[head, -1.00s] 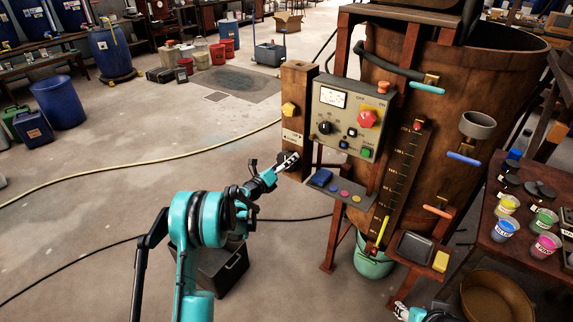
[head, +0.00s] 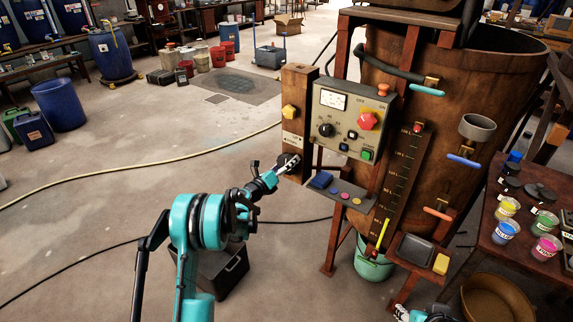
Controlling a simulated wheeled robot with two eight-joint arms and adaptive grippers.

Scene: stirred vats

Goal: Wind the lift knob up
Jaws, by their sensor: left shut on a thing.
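The lift knob (head: 282,158) is a dark round knob low on the wooden post (head: 299,85), left of the control panel, below a small pale label plate. My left gripper (head: 290,163) reaches it from the lower left and is shut on it. The fingers hide part of the knob, so its markings cannot be read. My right gripper (head: 403,312) shows only in part at the bottom edge, below the vat stand, away from the knob. Its fingers are too small and cut off to judge.
A yellow knob (head: 290,112) sits higher on the post. The grey control panel (head: 351,120) and a small shelf (head: 341,191) are close on the right. The wooden vat (head: 462,90) stands behind. A black bin (head: 222,268) is under my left arm.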

